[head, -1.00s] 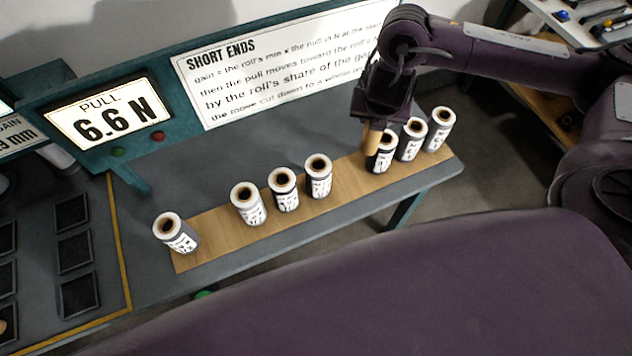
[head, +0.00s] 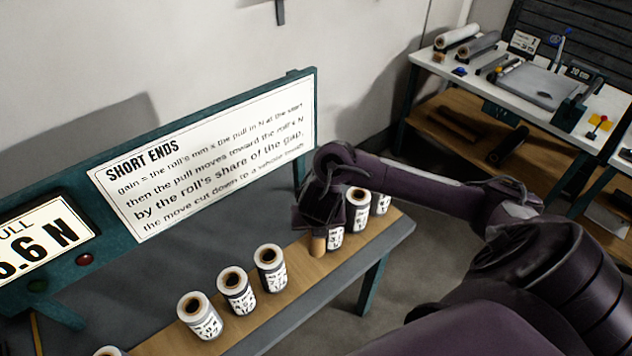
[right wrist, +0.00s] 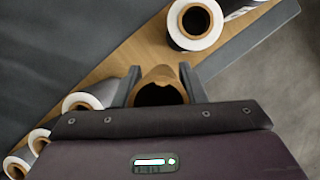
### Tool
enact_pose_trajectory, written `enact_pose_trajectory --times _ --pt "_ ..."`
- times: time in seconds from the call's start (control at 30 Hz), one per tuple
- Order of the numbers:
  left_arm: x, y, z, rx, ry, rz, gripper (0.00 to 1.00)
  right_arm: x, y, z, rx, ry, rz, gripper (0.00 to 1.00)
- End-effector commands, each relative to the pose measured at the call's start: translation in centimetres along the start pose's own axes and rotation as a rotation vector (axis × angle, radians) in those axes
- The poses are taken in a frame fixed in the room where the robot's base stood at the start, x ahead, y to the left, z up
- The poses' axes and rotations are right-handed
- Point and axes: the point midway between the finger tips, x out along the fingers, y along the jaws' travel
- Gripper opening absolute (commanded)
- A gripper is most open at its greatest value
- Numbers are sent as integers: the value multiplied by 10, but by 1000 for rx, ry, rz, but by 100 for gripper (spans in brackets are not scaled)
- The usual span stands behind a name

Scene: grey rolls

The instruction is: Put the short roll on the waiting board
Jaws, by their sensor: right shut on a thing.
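My right gripper (head: 318,222) is shut on a short brown roll (head: 318,246) with a bare, hollow core look. In the right wrist view the roll (right wrist: 160,84) stands between the two fingers, open end toward the camera. The wooden waiting board (head: 299,268) lies along the grey bench. The held roll is upright at the board, in a gap between white-wrapped rolls; whether its base touches the wood I cannot tell. My left gripper is not in view.
A sign (head: 205,160) rises behind. A white table (head: 540,85) stands at the back right.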

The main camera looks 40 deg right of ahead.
Motion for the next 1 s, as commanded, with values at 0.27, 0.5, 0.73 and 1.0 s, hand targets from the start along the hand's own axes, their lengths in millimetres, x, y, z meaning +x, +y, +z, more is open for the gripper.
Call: enact_pose_trajectory --times 0.27,0.5,0.73,1.0 --pt "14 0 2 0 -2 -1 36 39 0 -16 0 1 -1 12" --pt "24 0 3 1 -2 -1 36 69 0 -29 0 3 -2 12" --pt "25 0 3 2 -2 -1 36 80 0 -32 0 -1 0 12" --pt "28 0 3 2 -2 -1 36 82 0 -34 -1 -1 0 39"
